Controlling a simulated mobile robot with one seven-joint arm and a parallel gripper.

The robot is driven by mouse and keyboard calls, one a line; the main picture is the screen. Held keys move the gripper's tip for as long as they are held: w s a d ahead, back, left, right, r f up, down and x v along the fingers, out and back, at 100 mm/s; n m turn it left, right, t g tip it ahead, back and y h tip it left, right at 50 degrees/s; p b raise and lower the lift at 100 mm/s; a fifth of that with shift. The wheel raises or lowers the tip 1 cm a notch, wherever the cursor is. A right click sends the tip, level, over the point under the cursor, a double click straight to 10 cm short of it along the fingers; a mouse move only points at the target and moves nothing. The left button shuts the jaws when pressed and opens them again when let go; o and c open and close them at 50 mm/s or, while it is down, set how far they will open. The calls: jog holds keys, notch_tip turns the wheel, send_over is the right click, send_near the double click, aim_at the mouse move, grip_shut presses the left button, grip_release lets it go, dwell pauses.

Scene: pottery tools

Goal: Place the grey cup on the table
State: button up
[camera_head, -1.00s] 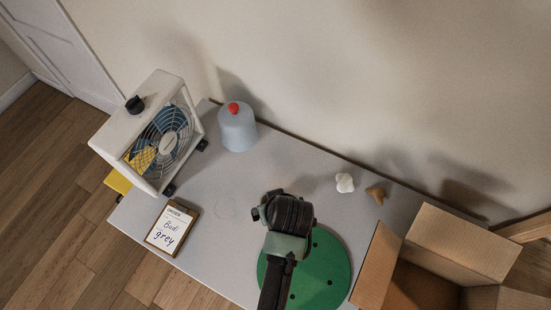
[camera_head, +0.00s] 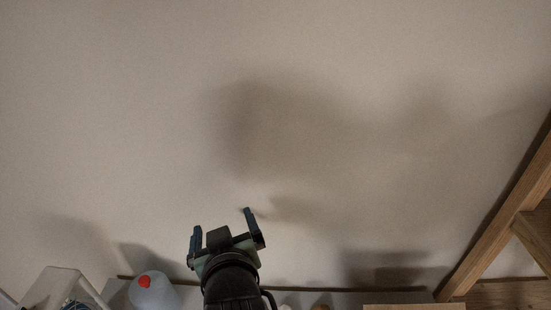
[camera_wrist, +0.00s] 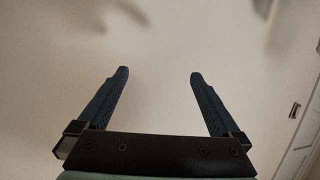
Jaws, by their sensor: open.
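My gripper (camera_head: 222,222) is raised in front of the wall, above the table's back edge, with its fingers spread and nothing between them. In the wrist view my gripper (camera_wrist: 158,74) is also open and empty, facing a plain pale surface. I cannot make out a grey cup in either current view.
A pale blue-grey container with a red top (camera_head: 152,294) stands at the table's back left, beside the white fan housing (camera_head: 52,287). A cardboard box edge (camera_head: 415,307) shows at bottom right. Wooden beams (camera_head: 500,220) stand at the right. The wall (camera_head: 330,90) fills most of the view.

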jog(key=d+r+m+t, duration=0.1)
jog(key=d+r+t, duration=0.15)
jog(key=r, duration=0.65)
jog(key=d+r+m+t, duration=0.1)
jog(key=r+t, duration=0.2)
jog(key=r, duration=0.7)
jog(key=s+d+r+m+t+h, duration=0.1)
jog(key=s+d+r+t, duration=0.1)
jog(key=r, duration=0.5)
jog(key=s+d+r+m+t+h, duration=0.1)
jog(key=s+r+t, duration=0.3)
jog(key=s+r, duration=0.2)
jog(key=s+d+r+m+t+h, duration=0.1)
jog(key=s+d+r+t, duration=0.1)
jog(key=r, duration=0.7)
jog(key=shift+s+d+r+t, duration=0.3)
jog(key=shift+s+t, duration=0.15)
jog(key=shift+s, duration=0.55)
